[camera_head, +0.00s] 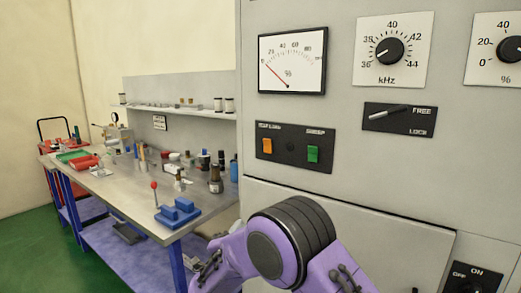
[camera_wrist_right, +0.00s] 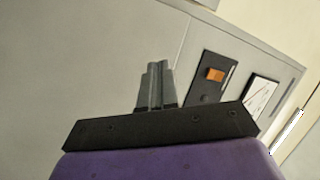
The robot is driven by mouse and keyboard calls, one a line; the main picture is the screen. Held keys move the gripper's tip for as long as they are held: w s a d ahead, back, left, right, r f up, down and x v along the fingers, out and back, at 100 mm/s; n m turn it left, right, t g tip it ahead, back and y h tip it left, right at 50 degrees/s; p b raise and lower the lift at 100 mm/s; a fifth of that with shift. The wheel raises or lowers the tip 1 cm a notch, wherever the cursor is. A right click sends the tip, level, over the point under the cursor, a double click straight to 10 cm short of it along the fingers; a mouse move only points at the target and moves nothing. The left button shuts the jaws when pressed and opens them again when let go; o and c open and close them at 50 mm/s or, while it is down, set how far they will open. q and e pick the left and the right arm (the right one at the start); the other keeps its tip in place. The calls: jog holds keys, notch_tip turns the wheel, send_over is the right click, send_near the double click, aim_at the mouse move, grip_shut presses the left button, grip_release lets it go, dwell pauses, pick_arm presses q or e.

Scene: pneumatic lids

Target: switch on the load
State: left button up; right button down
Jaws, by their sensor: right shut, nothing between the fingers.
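The small label over the orange one seems to read "TEST LOAD", but is blurred. The orange switch also shows in the wrist view (camera_wrist_right: 214,74), right of my right gripper (camera_wrist_right: 157,66). The gripper's fingers are shut and empty, apart from the switch. The green switch cannot be made out in the wrist view. My left gripper is not in view.
Above are a meter (camera_head: 292,61) and a kHz knob (camera_head: 389,51). A FREE/LOCK lever (camera_head: 388,113) is at right, an ON/OFF switch (camera_head: 472,280) at lower right. A workbench (camera_head: 140,203) with bottles and a blue red-knobbed device (camera_head: 178,212) stands left.

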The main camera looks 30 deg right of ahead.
aim_at(266, 142)
notch_tip(266, 142, up, 17)
jog(key=a+m+g+h, duration=0.1)
jog(key=m+g+h, duration=0.3)
jog(key=m, duration=0.6)
jog(key=shift+s+g+h, duration=0.25)
jog(key=shift+g+h, duration=0.15)
jog(key=shift+g, duration=0.2)
jog(key=shift+a+r, duration=0.1)
jog(key=p+x, duration=0.6)
jog(key=x, duration=0.7)
jog(key=shift+a+r+p, duration=0.1)
jog(key=shift+r+p, duration=0.05)
jog(key=shift+p, duration=0.15)
jog(key=shift+w+d, duration=0.25)
jog(key=shift+d, duration=0.3)
jog(key=shift+r, duration=0.1)
